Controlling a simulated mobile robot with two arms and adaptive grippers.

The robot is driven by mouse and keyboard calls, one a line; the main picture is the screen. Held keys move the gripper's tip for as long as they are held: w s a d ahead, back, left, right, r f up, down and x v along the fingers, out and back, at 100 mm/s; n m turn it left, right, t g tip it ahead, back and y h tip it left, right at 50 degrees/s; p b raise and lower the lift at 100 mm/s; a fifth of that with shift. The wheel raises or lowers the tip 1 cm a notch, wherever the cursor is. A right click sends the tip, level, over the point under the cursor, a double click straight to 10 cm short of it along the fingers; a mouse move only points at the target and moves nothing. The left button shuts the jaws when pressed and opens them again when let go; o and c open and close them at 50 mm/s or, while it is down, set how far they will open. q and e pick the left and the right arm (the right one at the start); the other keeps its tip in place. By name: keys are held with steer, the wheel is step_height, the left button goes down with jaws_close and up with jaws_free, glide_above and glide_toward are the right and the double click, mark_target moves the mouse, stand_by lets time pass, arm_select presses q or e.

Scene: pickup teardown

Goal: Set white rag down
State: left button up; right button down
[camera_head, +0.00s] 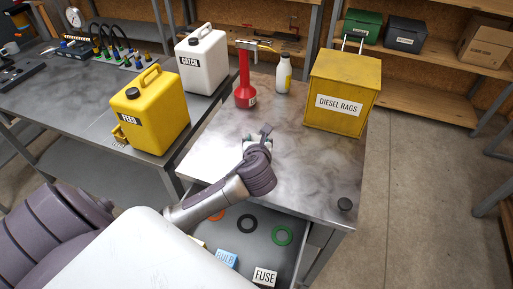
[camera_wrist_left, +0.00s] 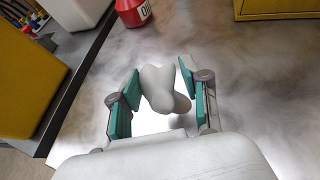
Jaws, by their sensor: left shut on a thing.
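The white rag (camera_wrist_left: 160,88) is a small crumpled bundle between the teal finger pads of my left gripper (camera_wrist_left: 160,92) in the left wrist view. My left gripper is shut on it. In the head view my left gripper (camera_head: 258,140) is over the middle of the metal table (camera_head: 215,150), and its own wrist mostly hides the rag. I cannot tell whether the rag touches the tabletop. My right gripper is not in view.
The yellow diesel rags bin (camera_head: 340,125), red oil can (camera_head: 244,85) and white bottle (camera_head: 284,77) stand along the table's back. An open drawer (camera_head: 290,215) is below. The tabletop's right front is clear.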

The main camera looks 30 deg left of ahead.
arm_select(q)
steer(key=shift+a+f, duration=0.15)
steer(key=shift+a, duration=0.15)
steer(key=shift+f, duration=2)
steer(key=o, duration=1)
steer(key=shift+f, duration=0.1)
steer(key=shift+o, duration=0.2)
